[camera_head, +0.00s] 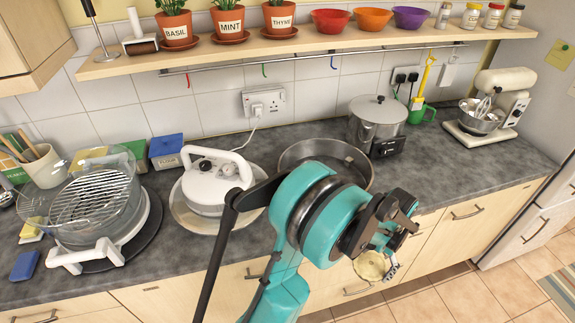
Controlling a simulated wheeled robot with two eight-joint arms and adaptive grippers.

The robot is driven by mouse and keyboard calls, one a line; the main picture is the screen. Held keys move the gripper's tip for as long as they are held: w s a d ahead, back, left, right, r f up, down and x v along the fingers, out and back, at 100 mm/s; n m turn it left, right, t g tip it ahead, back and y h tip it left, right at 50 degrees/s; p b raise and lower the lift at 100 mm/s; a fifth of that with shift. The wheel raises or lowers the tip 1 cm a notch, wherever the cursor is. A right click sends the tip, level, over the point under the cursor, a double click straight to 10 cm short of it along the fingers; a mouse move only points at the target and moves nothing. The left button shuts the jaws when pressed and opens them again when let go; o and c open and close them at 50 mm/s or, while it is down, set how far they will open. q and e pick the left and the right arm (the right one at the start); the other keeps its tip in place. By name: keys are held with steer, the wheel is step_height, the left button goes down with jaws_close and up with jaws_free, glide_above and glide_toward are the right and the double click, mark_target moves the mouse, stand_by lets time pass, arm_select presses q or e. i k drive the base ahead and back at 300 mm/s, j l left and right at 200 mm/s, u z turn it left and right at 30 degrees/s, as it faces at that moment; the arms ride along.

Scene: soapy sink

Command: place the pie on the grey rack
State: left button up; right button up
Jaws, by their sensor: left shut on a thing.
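The pie (369,266) is a small, round, pale yellow thing in front of the counter's edge, above the floor. My left gripper (388,262) is shut on it at its right side. My teal left wrist hides part of the gripper and perhaps some of the pie. The grey rack (92,197) is a round wire grid at the left, at the top of a glass bowl (118,222) on a white-handled base. The gripper is far to the right of the rack. My right gripper is not in view.
A white domed lid with a handle (208,178) stands between the rack and my arm. A wide metal pan (345,151), a steel pot (377,125) and a mixer (490,105) stand farther right. A shelf (280,46) with pots and bowls hangs above.

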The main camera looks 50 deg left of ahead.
mark_target(90, 202)
steer(key=k+j+u, duration=0.1)
steer(key=k+u, duration=0.15)
steer(key=k, duration=0.3)
steer(key=k+j+u, duration=0.25)
steer(key=k, duration=0.25)
